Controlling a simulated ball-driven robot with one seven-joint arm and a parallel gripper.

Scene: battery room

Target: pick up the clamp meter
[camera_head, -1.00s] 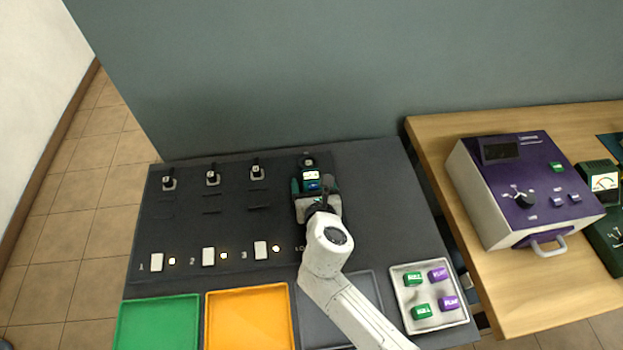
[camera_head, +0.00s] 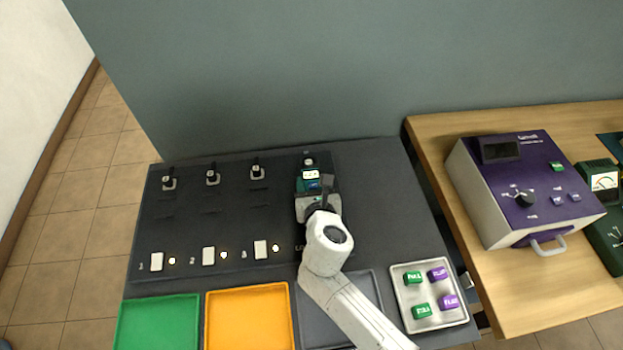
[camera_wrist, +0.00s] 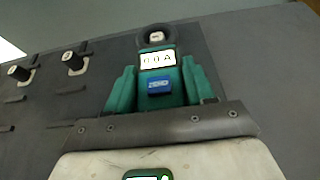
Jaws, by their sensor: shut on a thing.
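The clamp meter (camera_head: 312,175) is a teal device with a lit display and a blue ZERO button, at the back right of the dark panel. In the wrist view the clamp meter (camera_wrist: 159,98) faces me, with a dark ring and a pale-topped post at its far end. Whether the ring goes fully around the post is unclear. My gripper (camera_head: 313,187) is shut on the meter's body from both sides. In the wrist view my gripper (camera_wrist: 158,84) has a teal finger on each side. I cannot see a gap under the meter.
Three black posts (camera_head: 212,176) stand to the left, above white switches (camera_head: 208,257) with small lights. Green (camera_head: 125,338), orange (camera_head: 211,338) and grey trays line the front. A metal tray (camera_head: 397,292) holds several labelled blocks. A purple instrument (camera_head: 540,185) sits on the wooden bench.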

